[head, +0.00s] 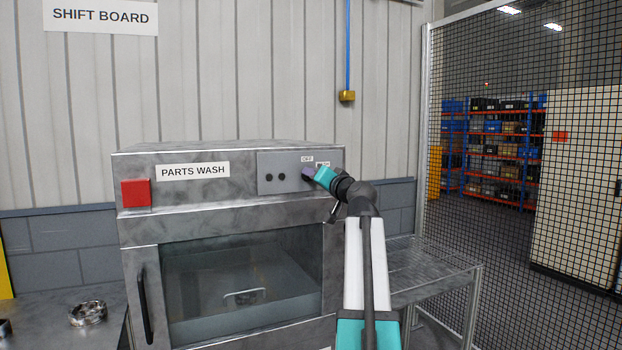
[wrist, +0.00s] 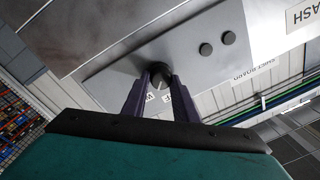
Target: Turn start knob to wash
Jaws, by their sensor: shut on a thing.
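The parts washer (head: 220,210) is a grey metal cabinet labelled PARTS WASH. A lighter control panel (head: 265,170) sits at its upper right, with OFF (head: 307,159) and WASH (head: 324,164) labels. In the wrist view the round dark start knob (wrist: 159,70) stands out from the panel, with the labels partly hidden behind the fingers. My gripper (wrist: 158,84) has one finger on each side of the knob and is shut on it. In the head view my gripper (head: 311,174) reaches the panel from the right and hides the knob. I cannot tell which label the knob points to.
Two small dark buttons (head: 275,177) are left of the knob. A red square block (head: 136,193) is at the washer's left front. The glass door (head: 240,275) is shut, with a dark handle (head: 146,305). A wire rack (head: 425,265) and mesh fence (head: 490,150) stand to the right.

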